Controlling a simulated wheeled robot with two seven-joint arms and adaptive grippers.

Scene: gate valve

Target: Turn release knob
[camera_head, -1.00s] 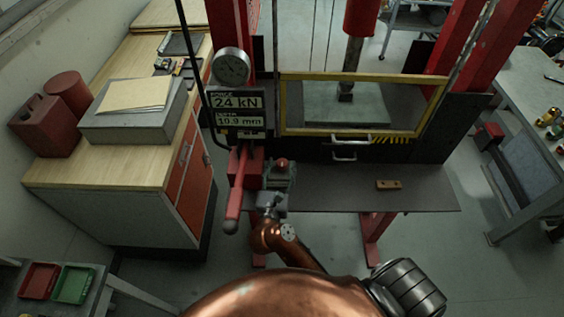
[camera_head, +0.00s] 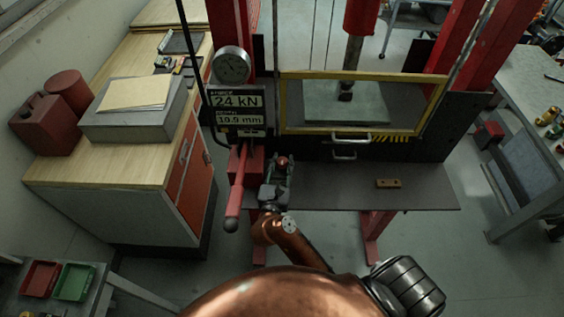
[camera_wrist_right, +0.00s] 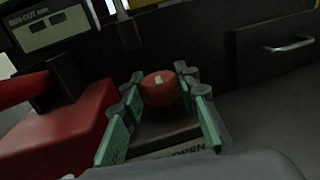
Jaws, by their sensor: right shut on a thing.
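The release knob (camera_head: 282,161) is a small round red knob on the press, beside the red pump body; it also shows in the right wrist view (camera_wrist_right: 160,89), with a white mark on its top. My right gripper (camera_head: 280,169) has its fingers on either side of the knob and is shut on it. In the right wrist view the greenish finger pads of the gripper (camera_wrist_right: 160,98) flank the knob. A plate below the knob reads "OPEN"; the rest of its text is hidden. My left gripper is not in view.
A red lever (camera_head: 236,190) slants just left of my right gripper. A display (camera_head: 238,108) reading 24 kN and a round gauge (camera_head: 231,66) stand above. A yellow-framed guard (camera_head: 362,76) is to the right. A wooden block (camera_head: 388,183) lies on the dark shelf (camera_head: 425,190).

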